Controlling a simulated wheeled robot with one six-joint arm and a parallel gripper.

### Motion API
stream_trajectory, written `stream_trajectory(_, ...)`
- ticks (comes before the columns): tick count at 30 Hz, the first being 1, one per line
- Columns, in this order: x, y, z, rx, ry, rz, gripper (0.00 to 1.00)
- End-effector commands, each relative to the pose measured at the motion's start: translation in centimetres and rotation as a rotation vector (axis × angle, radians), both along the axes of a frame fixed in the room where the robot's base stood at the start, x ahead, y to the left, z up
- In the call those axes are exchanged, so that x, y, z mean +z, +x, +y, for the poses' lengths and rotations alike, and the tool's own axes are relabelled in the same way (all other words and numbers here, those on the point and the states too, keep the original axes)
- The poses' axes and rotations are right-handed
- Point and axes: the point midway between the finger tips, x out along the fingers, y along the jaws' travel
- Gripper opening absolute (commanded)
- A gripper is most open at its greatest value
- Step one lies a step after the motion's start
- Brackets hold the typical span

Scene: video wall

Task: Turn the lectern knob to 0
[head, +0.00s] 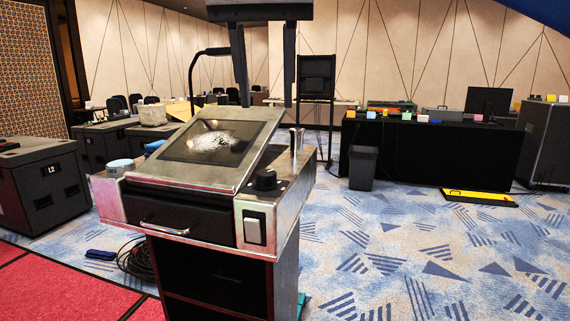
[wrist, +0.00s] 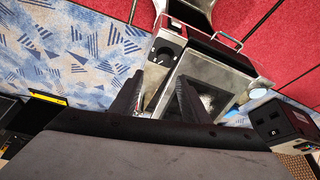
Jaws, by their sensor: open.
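The lectern (head: 120,198) is a silver metal stand with a sloped dark screen, facing me at centre left. Its black round knob (head: 265,179) sits on the flat right part of the top, beside the screen. I cannot read its setting. In the wrist view the knob (wrist: 166,48) shows on the lectern near the top middle. My gripper (head: 265,105) hangs above and behind the lectern in the head view, its two dark fingers apart and empty. In the wrist view the fingers (wrist: 158,92) point towards the lectern, apart from the knob.
A white rocker switch (head: 254,228) is on the lectern's front, below the knob. Black cases (head: 45,185) stand at left, a bin (head: 363,167) and a black-draped table (head: 435,150) behind at right. Carpet at right is open.

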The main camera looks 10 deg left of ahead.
Motion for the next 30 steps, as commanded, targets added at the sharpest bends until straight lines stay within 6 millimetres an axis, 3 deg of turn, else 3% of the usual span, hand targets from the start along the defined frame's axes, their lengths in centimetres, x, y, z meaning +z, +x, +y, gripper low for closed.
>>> stream_trajectory(5, 0.8, -1.2, 1.7, 0.000, 0.005, -0.001, 0.42)
stream_trajectory(11, -0.3, -0.8, 1.8, -0.004, 0.004, 0.000, 0.42)
stream_trajectory(30, -10.6, 3.4, 2.5, -0.003, 0.002, 0.000, 0.42)
